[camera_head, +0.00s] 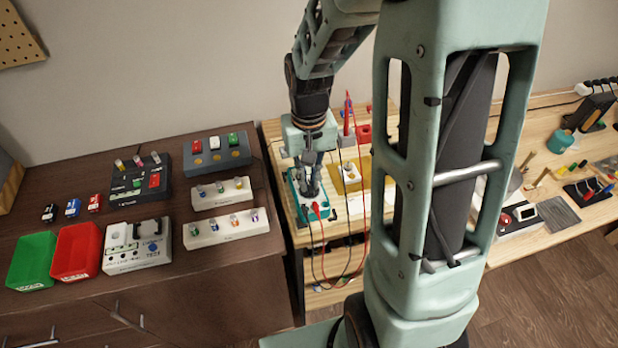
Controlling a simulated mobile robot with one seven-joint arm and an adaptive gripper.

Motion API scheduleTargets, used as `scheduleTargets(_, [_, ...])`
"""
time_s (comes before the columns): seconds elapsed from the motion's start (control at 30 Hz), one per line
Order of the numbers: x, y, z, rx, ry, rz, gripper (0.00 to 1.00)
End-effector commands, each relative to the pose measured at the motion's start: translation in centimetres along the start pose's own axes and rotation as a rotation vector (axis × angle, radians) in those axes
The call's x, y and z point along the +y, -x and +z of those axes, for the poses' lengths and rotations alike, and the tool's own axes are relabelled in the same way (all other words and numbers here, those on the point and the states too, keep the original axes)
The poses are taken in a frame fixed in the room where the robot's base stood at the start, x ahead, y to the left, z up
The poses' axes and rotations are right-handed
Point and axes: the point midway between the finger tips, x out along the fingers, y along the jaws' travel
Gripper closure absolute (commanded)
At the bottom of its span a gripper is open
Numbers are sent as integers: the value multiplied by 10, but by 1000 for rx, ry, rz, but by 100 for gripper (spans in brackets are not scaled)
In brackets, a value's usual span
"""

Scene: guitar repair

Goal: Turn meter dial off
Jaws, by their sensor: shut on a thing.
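The meter (322,211) is a teal-cased device lying on the light wooden bench left of my arm's column. Red and black leads run from it. My gripper (310,193) points down over the meter, with its fingers closed at the middle of its face. The dial is hidden under the fingers, so its setting cannot be read. The fingers are shut on what appears to be the dial.
A yellow tray (350,176) and a red holder (364,133) stand close right of the meter. Leads hang over the bench's front edge. A dark cabinet at left carries a green bin (33,262), a red bin (77,251) and several racks. My column blocks the middle right.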

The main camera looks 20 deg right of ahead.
Motion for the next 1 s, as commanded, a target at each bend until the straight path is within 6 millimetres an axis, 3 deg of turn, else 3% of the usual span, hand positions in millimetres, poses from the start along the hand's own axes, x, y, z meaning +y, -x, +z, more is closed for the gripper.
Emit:
scheduleTargets(0.4, [0,1,-1,2,7,0,100])
scheduleTargets(0.43, [0,1,-1,2,7,0,89])
scheduleTargets(0.57, [0,0,0,1,7,0,75])
scheduleTargets(0.87, [0,1,0,1,7,0,74])
scheduleTargets(1.0, [0,14,-1,5,7,0,74])
